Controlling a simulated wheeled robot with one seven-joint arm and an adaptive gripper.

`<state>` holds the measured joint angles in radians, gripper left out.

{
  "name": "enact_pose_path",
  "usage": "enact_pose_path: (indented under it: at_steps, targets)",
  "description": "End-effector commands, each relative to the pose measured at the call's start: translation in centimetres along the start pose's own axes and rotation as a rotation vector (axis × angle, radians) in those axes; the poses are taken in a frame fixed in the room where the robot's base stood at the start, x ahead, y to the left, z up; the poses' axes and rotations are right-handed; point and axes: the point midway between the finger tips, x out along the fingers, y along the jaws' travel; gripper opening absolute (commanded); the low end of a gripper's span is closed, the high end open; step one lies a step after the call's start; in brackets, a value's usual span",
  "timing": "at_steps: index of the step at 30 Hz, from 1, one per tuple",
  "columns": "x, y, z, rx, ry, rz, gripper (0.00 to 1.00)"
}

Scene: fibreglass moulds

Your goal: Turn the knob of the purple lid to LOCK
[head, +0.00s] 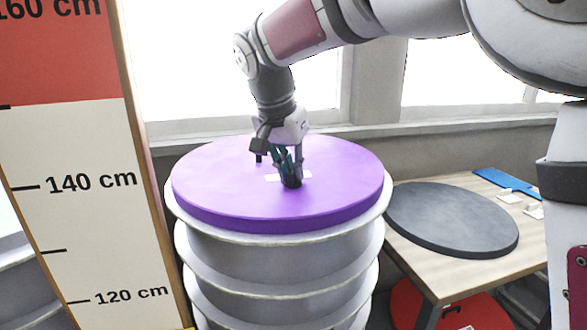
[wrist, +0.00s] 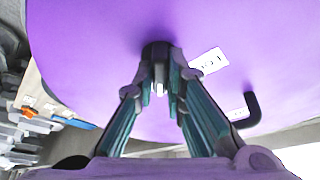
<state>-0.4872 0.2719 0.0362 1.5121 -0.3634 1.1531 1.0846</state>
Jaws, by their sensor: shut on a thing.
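The purple lid (head: 230,190) lies on top of a white ribbed barrel in the head view, and it fills much of the wrist view (wrist: 90,60). The black knob (head: 291,181) stands near the lid's middle; it also shows in the wrist view (wrist: 155,50). My gripper (head: 288,165) points down at the knob, and its fingers (wrist: 160,75) are shut on it from both sides. A white label with partly readable letters (wrist: 208,63) lies on the lid right of the knob in the wrist view. The fingers hide part of the knob, so its pointing direction is unclear.
A black bent handle (wrist: 248,110) sticks up from the lid. The ribbed barrel (head: 280,265) stands beside a height board (head: 75,200) on the left. A wooden table (head: 420,265) on the right bears a dark round lid (head: 450,218) and a blue item (head: 508,182).

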Motion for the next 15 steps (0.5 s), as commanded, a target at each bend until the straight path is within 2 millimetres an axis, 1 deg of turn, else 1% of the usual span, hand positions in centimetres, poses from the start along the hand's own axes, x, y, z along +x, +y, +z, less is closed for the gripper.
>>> enact_pose_path:
  at_steps: [5,15]
  targets:
    - [-0.08,0.18,-0.1,-0.094,0.001,-0.04,0.0]
    - [-0.05,0.34,-0.22,-0.378,0.003,-0.159,0.0]
